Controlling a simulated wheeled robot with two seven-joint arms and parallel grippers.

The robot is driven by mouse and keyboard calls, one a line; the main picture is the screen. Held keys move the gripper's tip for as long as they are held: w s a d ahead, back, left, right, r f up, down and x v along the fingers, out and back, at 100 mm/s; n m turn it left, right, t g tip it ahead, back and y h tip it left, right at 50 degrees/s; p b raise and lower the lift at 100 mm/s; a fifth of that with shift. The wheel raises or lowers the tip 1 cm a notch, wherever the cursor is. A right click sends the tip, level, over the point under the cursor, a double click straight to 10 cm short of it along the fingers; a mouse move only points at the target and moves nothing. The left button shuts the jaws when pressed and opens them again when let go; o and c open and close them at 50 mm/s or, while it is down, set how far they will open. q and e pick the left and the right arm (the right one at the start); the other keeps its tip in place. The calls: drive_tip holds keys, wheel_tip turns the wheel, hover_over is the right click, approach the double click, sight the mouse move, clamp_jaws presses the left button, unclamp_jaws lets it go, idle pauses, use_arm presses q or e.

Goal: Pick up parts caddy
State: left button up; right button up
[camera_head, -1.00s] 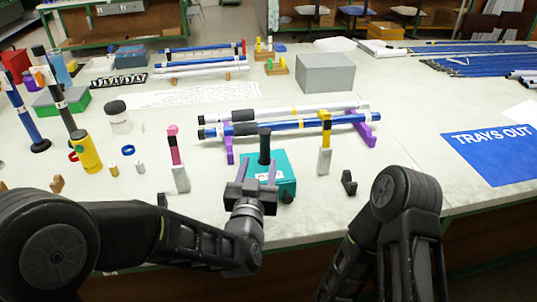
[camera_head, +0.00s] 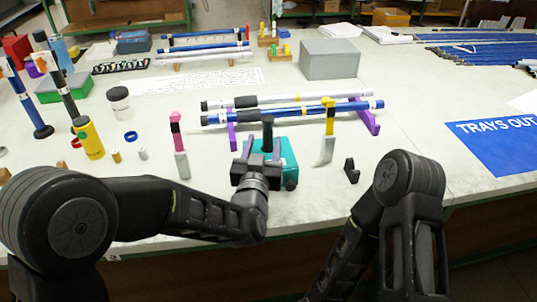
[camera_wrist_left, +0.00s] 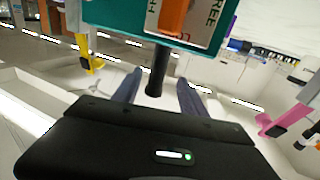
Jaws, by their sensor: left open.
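The parts caddy is a teal box (camera_head: 289,160) with an upright black handle (camera_head: 267,131), standing on the light bench top in front of a rack of rods. My left gripper (camera_head: 262,146) is open at the caddy's near side, its fingers spread toward the handle. In the left wrist view the teal caddy (camera_wrist_left: 115,14) fills the top, with a white label and an orange part. The black handle (camera_wrist_left: 157,72) lies between the two open fingers, with gaps on both sides. My right arm shows at the right, but its gripper is out of the frames.
A pink-topped post (camera_head: 177,134) stands left of the caddy and a yellow-topped post (camera_head: 328,130) right of it. A small black block (camera_head: 351,171) is nearby. The rod rack (camera_head: 374,122) is close behind.

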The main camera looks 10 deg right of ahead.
sight(267, 134)
use_arm(q)
drive_tip(key=p+x, duration=0.1)
drive_tip(key=x, duration=0.4)
drive_tip(key=shift+d+r, duration=0.15)
drive_tip(key=shift+d, duration=0.05)
drive_tip(key=shift+c, duration=0.2)
clamp_jaws()
idle(0.5)
idle(0.9)
